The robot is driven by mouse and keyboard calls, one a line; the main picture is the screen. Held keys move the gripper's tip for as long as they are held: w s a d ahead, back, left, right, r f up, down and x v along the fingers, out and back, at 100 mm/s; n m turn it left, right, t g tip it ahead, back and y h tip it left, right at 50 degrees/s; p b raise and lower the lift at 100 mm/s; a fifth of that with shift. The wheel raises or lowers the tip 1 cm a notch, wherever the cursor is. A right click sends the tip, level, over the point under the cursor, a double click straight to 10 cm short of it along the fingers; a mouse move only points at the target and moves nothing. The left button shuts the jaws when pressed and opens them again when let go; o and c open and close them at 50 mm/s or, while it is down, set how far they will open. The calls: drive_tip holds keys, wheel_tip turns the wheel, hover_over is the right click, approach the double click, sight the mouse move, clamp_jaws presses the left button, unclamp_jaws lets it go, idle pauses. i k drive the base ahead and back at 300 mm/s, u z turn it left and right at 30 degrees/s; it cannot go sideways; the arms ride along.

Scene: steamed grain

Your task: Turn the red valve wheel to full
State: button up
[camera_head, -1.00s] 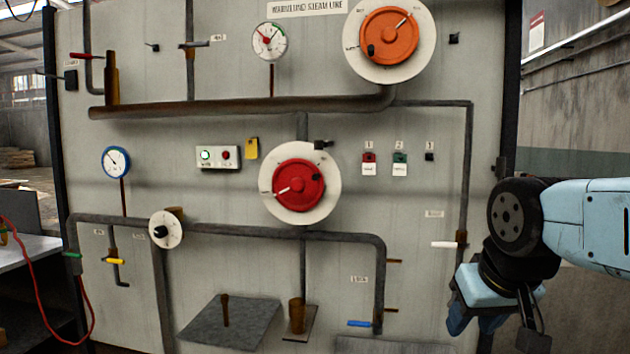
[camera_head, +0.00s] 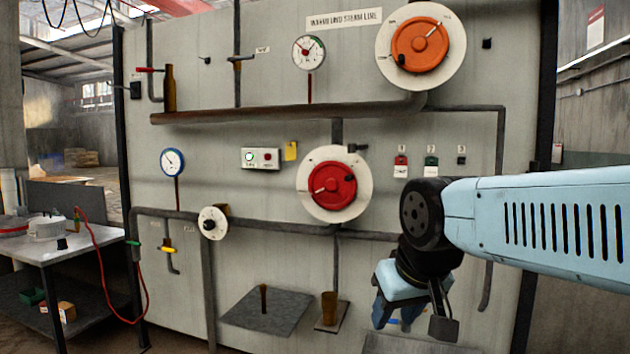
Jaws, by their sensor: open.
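The red valve wheel (camera_head: 346,190) sits on a white round dial plate (camera_head: 318,205) in the middle of the grey panel. A white pointer line on the wheel points to the left. The dial's lettering is too small to read. My gripper (camera_head: 398,322) hangs at the end of my light blue arm, to the lower right of the wheel and apart from it. It points downward and is open, with nothing seen between its fingers. The fingertips are partly hard to make out.
A larger orange wheel (camera_head: 421,46) is at the upper right of the panel. Pipes run across the panel, with a horizontal one (camera_head: 275,114) above the red wheel. A low plate (camera_head: 265,313) juts out below. A table (camera_head: 45,247) with a red hose stands at the left.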

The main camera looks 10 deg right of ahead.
sight(332, 184)
drive_tip(key=u, duration=0.15)
drive_tip(key=i, duration=1)
drive_tip(key=z, duration=0.05)
